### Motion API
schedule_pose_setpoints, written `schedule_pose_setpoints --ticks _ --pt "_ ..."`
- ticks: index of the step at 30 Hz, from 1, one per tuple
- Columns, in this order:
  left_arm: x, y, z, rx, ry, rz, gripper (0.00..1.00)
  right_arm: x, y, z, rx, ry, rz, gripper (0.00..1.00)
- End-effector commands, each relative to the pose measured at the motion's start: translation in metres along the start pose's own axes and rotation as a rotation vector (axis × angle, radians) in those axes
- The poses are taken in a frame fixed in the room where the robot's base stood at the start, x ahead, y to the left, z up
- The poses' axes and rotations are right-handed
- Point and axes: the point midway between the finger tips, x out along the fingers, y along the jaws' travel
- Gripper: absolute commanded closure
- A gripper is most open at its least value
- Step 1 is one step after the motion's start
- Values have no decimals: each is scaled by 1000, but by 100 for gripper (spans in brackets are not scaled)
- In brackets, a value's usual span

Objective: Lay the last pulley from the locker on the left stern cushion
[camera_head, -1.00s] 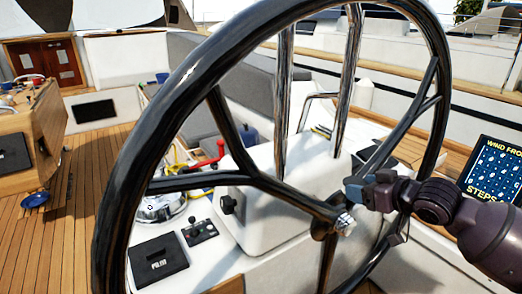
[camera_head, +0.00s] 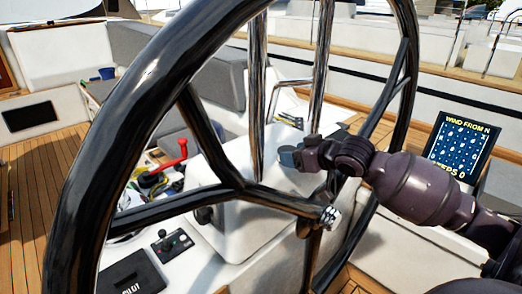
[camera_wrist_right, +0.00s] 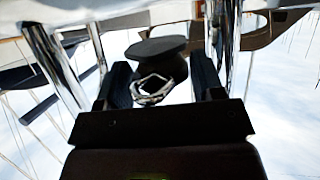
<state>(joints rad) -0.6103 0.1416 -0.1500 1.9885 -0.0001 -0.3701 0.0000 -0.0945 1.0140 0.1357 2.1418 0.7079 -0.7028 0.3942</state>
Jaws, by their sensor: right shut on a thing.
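The pulley has a round, flat dark face and a pale metal shackle. My left gripper is not in view. I cannot tell which surface is the left stern cushion, and I cannot make out the locker.
The black steering wheel (camera_head: 75,185) fills the foreground. Steel posts (camera_head: 322,70) rise from the white pedestal (camera_head: 245,235). A red-handled lever (camera_head: 170,160) and a black pilot panel (camera_head: 130,275) lie left. A wind display (camera_head: 460,145) stands right. Grey padding (camera_head: 185,60) lines the far side.

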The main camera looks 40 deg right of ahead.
Motion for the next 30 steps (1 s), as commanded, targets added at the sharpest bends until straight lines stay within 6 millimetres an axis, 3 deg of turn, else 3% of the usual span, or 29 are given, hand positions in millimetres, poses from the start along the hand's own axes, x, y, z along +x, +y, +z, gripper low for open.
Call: schedule_pose_setpoints --ticks 18,30 --pt "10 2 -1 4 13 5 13 90 0 -37 0 2 0 66" --pt "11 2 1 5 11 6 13 112 0 -43 2 -1 0 66"
